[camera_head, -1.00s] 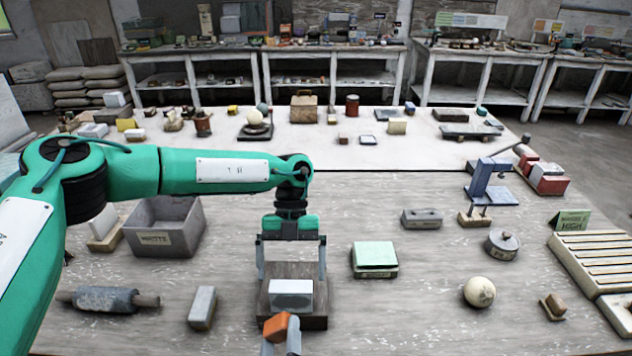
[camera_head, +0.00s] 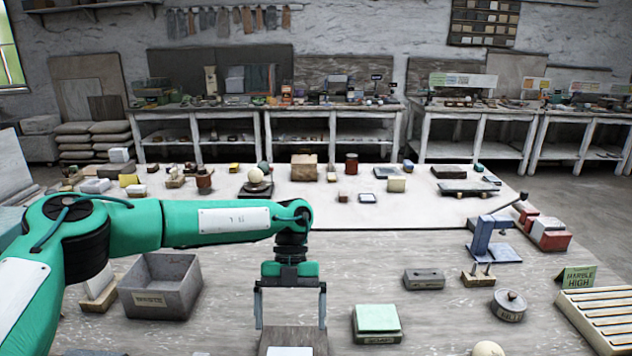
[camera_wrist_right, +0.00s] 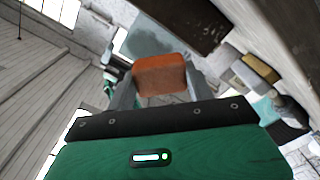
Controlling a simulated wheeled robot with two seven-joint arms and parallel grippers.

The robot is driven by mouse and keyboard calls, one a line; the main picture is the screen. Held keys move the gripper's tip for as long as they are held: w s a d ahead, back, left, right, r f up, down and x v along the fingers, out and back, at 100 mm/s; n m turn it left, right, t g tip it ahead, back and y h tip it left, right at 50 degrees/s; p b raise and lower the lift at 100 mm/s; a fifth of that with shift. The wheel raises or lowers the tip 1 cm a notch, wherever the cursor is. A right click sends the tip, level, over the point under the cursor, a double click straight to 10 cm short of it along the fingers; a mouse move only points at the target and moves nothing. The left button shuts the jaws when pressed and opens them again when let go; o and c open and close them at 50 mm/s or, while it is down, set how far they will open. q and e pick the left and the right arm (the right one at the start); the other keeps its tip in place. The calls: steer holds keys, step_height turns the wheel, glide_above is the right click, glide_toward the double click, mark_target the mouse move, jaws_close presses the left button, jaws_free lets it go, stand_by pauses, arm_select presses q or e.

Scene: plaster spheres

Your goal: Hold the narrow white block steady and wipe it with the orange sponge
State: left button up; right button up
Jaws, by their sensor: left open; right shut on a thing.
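The white block (camera_head: 290,351) shows only its top edge at the bottom of the head view, on a dark brown board (camera_head: 293,336). My left gripper (camera_head: 290,322) is open, its two fingers apart and pointing down over the board, just behind the block. The fingers hold nothing. In the right wrist view, the orange sponge (camera_wrist_right: 160,74) sits between the fingers of my right gripper (camera_wrist_right: 160,88), which is shut on it. The right gripper is outside the head view. I cannot tell whether the sponge touches the block.
A grey waste bin (camera_head: 160,303) stands left of the left gripper. A slatted rack (camera_head: 598,318) lies at far right.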

arm_select(q)
steer(key=v, duration=1.1)
